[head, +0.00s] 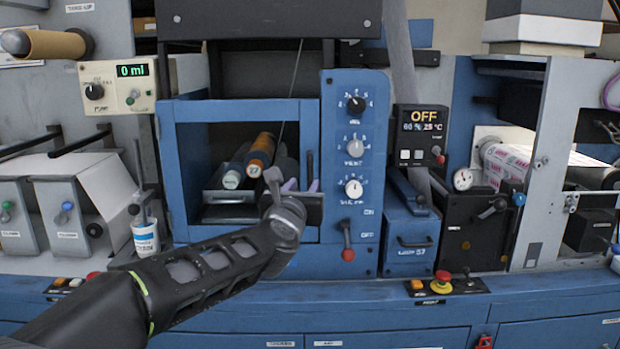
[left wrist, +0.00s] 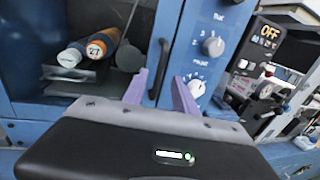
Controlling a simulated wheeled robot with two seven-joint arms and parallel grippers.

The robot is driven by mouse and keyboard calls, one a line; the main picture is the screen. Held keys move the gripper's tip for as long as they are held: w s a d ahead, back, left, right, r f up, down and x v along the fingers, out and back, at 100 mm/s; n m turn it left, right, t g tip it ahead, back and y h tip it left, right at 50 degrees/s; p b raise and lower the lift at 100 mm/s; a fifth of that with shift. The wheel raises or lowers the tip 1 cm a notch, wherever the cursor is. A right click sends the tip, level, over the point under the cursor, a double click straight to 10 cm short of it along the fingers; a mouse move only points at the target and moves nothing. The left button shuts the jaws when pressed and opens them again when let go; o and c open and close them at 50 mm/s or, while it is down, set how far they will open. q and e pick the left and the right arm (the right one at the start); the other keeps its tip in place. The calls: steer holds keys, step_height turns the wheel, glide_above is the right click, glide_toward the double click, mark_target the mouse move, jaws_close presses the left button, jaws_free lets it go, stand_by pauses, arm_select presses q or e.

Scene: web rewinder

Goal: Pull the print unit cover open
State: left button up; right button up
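The print unit cover (head: 310,112) is a blue frame around a see-through pane on the blue cabinet. It looks shut. It also shows in the left wrist view (left wrist: 174,28). Its black upright handle (head: 310,165) is at the right side of the frame and stands between the purple fingers in the left wrist view (left wrist: 158,70). My left gripper (head: 301,185) is at the handle's lower end, its two purple fingers (left wrist: 161,92) apart on either side. Neither finger clearly touches the handle. My right gripper is out of view.
Behind the pane are an orange roll (head: 260,152) and a white-capped one (head: 232,178). A knob panel (head: 354,130) with a red-tipped lever (head: 347,253) is just right of the cover. A white tub (head: 146,237) stands left. A blue ledge (head: 330,290) runs below.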

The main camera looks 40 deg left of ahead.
mark_target(310, 177)
arm_select(q)
steer(key=shift+w, duration=0.1)
steer(key=p+x, duration=0.1)
steer(key=x, duration=0.6)
steer(key=shift+w+a, duration=0.15)
steer(key=shift+w, duration=0.15)
jaws_close()
stand_by(1.3)
